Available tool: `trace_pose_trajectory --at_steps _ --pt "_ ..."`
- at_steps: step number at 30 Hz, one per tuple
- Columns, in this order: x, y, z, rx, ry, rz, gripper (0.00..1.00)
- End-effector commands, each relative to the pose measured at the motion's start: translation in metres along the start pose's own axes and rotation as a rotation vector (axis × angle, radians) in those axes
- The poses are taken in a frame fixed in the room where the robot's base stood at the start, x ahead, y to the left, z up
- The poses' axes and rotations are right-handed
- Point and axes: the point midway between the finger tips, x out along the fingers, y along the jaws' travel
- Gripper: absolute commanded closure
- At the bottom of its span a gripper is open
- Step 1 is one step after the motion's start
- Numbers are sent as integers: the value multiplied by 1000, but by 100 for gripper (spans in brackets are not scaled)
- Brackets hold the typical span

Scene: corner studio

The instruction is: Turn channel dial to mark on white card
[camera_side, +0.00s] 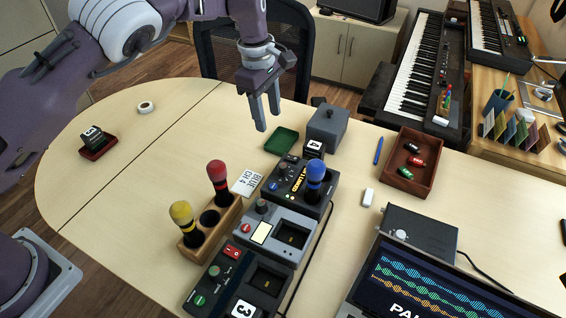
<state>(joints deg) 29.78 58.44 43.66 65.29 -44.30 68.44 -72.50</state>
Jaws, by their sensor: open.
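The white card (248,183) lies on the table and reads "BLUE CH 4". Just right of it is a dark receiver box (325,208) with a lit amber display and a blue-topped microphone (314,178) standing in it. A small round knob (284,169) on this box's upper left looks like a dial; its pointer is too small to read. A grey box (282,222) in front carries another dark knob (262,206). My gripper (268,118) is open and empty, pointing down above the table, behind the card and apart from the boxes.
A wooden rack (211,229) holds red and yellow microphones. Another dark box (238,285) stands in front. A green tray (282,140), grey lidded box (327,125), brown tray (411,160) and laptop (425,290) are around. The table's left part is mostly clear.

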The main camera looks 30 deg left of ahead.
Motion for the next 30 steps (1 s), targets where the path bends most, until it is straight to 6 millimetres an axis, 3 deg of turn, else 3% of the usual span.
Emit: trace_pose_trajectory --at_steps 1,3,7,15,20,27,28,30 --pt "31 1 11 -15 33 -22 53" --pt "61 2 23 -39 60 -37 53" --pt "87 -1 32 -58 81 -51 53" --pt "136 -5 28 -60 82 -53 53" --pt "154 -5 27 -60 82 -50 53" --pt "156 -5 27 -60 81 -50 53" --pt "155 -5 26 -60 81 -50 55" --pt "155 -5 26 -60 81 -50 69"
